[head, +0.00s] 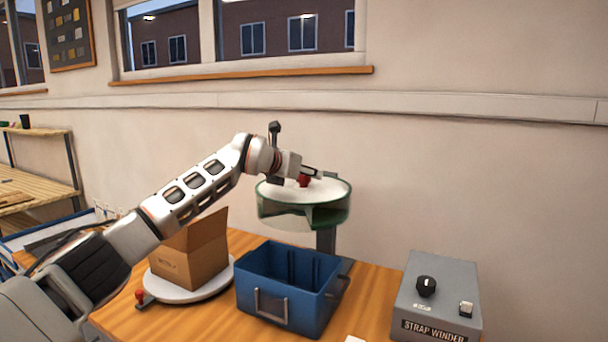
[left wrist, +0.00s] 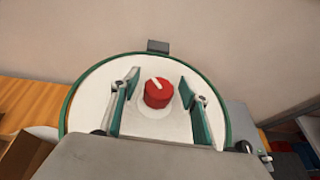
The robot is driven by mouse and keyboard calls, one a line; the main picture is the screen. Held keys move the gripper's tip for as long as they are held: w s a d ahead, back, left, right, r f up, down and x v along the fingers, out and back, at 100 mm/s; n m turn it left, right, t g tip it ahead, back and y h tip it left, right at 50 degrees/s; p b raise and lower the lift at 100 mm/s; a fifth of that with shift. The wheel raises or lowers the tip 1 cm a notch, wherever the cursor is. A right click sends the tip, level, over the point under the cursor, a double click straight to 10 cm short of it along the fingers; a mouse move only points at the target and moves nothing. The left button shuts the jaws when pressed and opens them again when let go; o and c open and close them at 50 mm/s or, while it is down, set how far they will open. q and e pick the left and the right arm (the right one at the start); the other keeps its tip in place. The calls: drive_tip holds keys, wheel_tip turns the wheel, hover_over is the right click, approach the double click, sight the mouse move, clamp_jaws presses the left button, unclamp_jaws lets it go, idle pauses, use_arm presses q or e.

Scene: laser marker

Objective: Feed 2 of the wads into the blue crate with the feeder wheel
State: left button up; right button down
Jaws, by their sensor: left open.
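The feeder wheel (head: 334,188) is a round green drum with a white top, raised on a grey post behind the blue crate (head: 258,290). A red knob (head: 304,181) with a pale pointer line stands at its centre; it also shows in the left wrist view (left wrist: 157,97). My left gripper (head: 311,174) is over the wheel. In the left wrist view its open fingers (left wrist: 159,82) are on either side of the knob, with gaps visible. The drum has a cut-out facing the crate. I see no wads; the crate's floor is hidden. My right gripper is out of view.
An open cardboard box (head: 190,262) sits on a white turntable (head: 218,286) with a red knob (head: 140,294), left of the crate. A grey strap winder box (head: 440,292) stands to the right. Bare wooden table (head: 368,295) lies between the crate and the winder.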

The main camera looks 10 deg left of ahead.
use_arm(q)
drive_tip(key=v, duration=1.2)
drive_tip(key=shift+f, duration=0.1)
